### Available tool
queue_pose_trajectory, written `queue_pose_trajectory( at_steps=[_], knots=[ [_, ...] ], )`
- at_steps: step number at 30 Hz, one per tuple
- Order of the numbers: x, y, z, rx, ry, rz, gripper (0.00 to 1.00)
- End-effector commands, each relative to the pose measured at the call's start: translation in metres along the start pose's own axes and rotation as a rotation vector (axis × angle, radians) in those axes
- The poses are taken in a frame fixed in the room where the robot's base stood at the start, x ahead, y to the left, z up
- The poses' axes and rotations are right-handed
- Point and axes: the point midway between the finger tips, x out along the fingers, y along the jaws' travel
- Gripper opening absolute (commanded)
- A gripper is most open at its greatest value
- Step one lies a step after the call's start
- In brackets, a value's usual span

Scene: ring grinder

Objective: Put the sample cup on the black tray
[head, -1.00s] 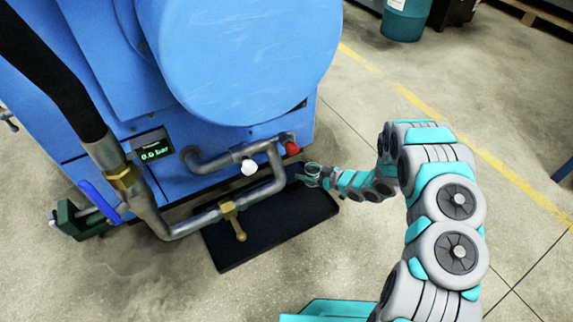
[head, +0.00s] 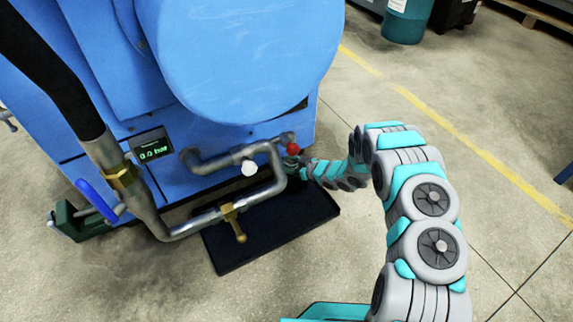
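The black tray (head: 285,222) lies flat on the floor in front of the blue machine, below its pipes. My gripper (head: 291,163) is at the far right part of the tray, close to the pipe bend and just below the red knob. It is small and dark here, and I cannot make out its fingers or whether they hold anything. I cannot pick out the sample cup for certain; it may be hidden at my gripper or behind the pipe.
The blue machine (head: 240,60) fills the upper left. Its grey pipe (head: 272,186) with a brass valve (head: 232,220), a white knob (head: 249,168) and a red knob (head: 292,149) overhangs the tray. A pressure display (head: 153,149) reads 0.0 bar. Floor at right is open.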

Motion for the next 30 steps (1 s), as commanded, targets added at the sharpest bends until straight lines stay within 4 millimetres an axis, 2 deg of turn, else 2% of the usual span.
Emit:
queue_pose_trajectory(
  at_steps=[6, 7, 15, 25, 30],
  knots=[
    [0.001, 0.0, 0.003, 0.0, 0.0, -0.001, 0.1],
    [0.001, 0.0, 0.003, 0.001, 0.0, -0.001, 0.65],
    [0.001, -0.001, 0.003, 0.0, 0.0, -0.001, 0.94],
    [-0.002, 0.0, -0.001, 0.0, -0.001, 0.0, 0.94],
    [-0.028, 0.0, 0.001, 0.003, -0.003, 0.0, 0.94]
  ],
)
